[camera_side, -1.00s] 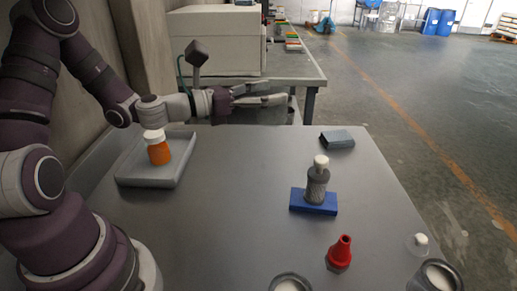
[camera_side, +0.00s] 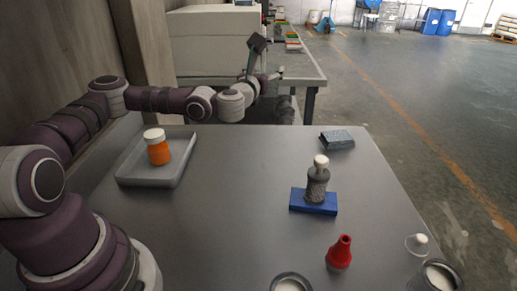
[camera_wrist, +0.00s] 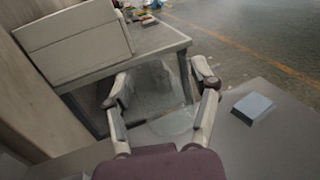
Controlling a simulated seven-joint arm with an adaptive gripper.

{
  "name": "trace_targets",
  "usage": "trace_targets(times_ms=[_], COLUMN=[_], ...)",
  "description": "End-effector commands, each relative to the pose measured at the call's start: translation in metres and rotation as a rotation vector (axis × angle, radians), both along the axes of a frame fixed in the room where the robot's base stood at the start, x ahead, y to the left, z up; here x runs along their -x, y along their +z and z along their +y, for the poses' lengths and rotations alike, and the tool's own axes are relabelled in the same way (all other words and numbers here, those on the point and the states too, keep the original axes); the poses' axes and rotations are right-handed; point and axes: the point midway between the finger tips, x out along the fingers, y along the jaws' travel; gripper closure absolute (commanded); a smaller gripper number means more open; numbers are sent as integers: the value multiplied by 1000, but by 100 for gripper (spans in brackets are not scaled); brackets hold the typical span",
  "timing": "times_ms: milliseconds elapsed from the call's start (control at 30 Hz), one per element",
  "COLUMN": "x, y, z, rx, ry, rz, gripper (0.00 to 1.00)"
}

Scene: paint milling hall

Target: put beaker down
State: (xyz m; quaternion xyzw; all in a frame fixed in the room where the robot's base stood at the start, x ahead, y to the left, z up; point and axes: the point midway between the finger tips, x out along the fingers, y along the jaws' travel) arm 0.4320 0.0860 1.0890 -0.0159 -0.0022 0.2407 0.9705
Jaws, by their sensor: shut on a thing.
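My gripper (camera_wrist: 160,82) is shut on a clear glass beaker (camera_wrist: 160,98), which shows faintly between the two fingers in the wrist view. Its round edge lies nearest the palm. In the side view my gripper (camera_side: 272,76) is past the far edge of the grey table (camera_side: 235,205), in front of the back bench. The beaker cannot be made out there. Whether it touches anything is not clear.
A grey tray (camera_side: 133,179) holds an orange jar (camera_side: 159,153) with a white lid. A grey-blue box (camera_side: 337,140), a red cone-shaped bottle (camera_side: 340,252) and several glass vessels stand rightward. The table's middle is clear.

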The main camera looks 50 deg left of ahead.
Motion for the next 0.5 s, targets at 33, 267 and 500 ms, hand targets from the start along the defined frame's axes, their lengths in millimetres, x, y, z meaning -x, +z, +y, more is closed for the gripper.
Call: trace_targets(times_ms=[33,267,500], x=[0,30,66], y=[-10,-74,-112], z=[9,50,61], rx=[-7,-5,-4], ry=[76,502,765], rz=[1,4,4], gripper=[72,72,72])
